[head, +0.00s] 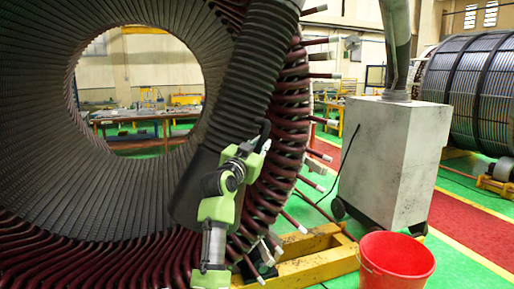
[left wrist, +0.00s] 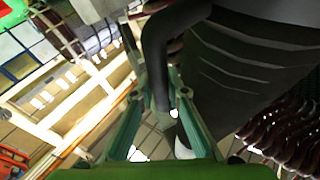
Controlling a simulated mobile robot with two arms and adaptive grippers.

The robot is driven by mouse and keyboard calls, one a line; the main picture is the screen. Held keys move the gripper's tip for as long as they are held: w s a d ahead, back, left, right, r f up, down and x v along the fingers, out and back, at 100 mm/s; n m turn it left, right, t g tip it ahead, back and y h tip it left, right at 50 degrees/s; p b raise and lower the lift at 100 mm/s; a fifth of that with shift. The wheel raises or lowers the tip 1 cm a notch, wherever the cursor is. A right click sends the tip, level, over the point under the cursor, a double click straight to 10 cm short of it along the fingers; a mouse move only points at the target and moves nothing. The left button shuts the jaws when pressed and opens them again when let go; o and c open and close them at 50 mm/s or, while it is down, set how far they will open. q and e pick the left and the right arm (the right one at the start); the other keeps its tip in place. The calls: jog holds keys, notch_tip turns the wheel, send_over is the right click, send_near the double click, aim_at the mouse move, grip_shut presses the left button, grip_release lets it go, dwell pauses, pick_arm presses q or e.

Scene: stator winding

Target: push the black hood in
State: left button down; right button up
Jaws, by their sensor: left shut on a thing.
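The black hood (head: 197,187) hangs at the lower end of a thick ribbed black hose (head: 255,70), in front of the stator's (head: 110,190) face and beside its right-hand row of coil ends. My left gripper (head: 264,140) is at the right side of the hose and hood, shut on the hood's black handle. In the left wrist view the handle (left wrist: 156,70) runs between the two green fingers (left wrist: 152,88), and the hood's dark ribbed body (left wrist: 240,70) fills the right side. My arm hides part of the hood in the head view. My right gripper is not in view.
Dark red coil ends with pale tips (head: 322,156) stick out to the right of the hood. A grey cabinet (head: 392,160) on wheels stands to the right, and a red bucket (head: 396,262) in front of it. A yellow frame (head: 310,265) lies below the stator.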

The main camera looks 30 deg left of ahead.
pick_arm(q)
jog(key=shift+s+r, duration=0.15)
jog(key=shift+r, duration=0.1)
jog(key=c, duration=2)
grip_release()
jog(key=shift+s, duration=0.15)
jog(key=shift+o, duration=0.2)
jog(key=shift+f, duration=0.15)
jog(key=s+d+f, duration=0.1)
jog(key=s, duration=1.1)
jog(key=shift+d+f, duration=0.2)
jog(key=shift+d, duration=0.05)
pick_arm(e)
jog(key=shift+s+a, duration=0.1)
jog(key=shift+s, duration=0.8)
